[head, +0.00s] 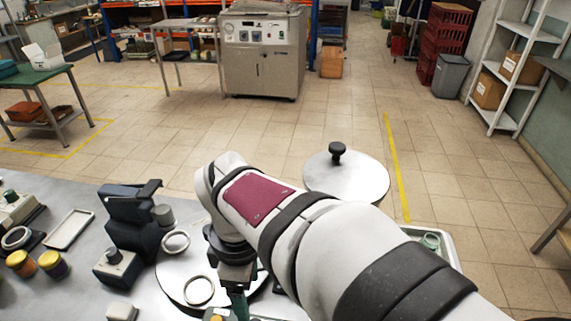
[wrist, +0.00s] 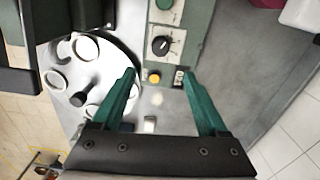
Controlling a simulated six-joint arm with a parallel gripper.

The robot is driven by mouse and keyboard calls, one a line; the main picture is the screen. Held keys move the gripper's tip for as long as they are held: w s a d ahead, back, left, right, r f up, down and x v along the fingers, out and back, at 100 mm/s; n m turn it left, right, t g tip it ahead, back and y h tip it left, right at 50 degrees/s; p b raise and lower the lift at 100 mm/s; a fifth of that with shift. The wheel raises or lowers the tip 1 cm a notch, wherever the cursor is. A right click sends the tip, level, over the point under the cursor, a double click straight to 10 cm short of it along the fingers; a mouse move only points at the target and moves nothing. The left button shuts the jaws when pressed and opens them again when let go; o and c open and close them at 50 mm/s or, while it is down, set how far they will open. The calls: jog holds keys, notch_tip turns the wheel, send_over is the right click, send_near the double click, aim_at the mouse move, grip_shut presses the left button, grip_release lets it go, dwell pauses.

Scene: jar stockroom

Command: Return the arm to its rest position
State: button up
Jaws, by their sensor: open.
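My gripper (wrist: 158,74) shows in the wrist view with its two green fingers spread apart and nothing between them. It points down over the grey bench, by the front of a control box (wrist: 182,45) with a black knob and a yellow button. In the head view my white arm with a red panel reaches over the bench from the lower right. It hides most of my gripper there; only a bit of green finger shows below the wrist.
A round metal plate (head: 174,290) with white rings lies beside my gripper. A dark upright device (head: 133,222), an empty tray (head: 70,229) and yellow-lidded jars (head: 52,264) stand left. Another round plate with a black knob (head: 345,178) is beyond my arm.

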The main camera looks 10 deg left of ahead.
jog(key=shift+r, duration=0.75)
jog(key=s+d+f+m+y, duration=0.1)
jog(key=s+d+m, duration=0.5)
jog(key=d+m, duration=0.3)
jog(key=s+d+f+m, duration=0.1)
jog(key=s+d+m, duration=0.5)
jog(key=m, duration=0.9)
jog(key=d, duration=0.2)
jog(key=shift+d+f+y, duration=0.35)
jog(key=shift+d+y, duration=0.05)
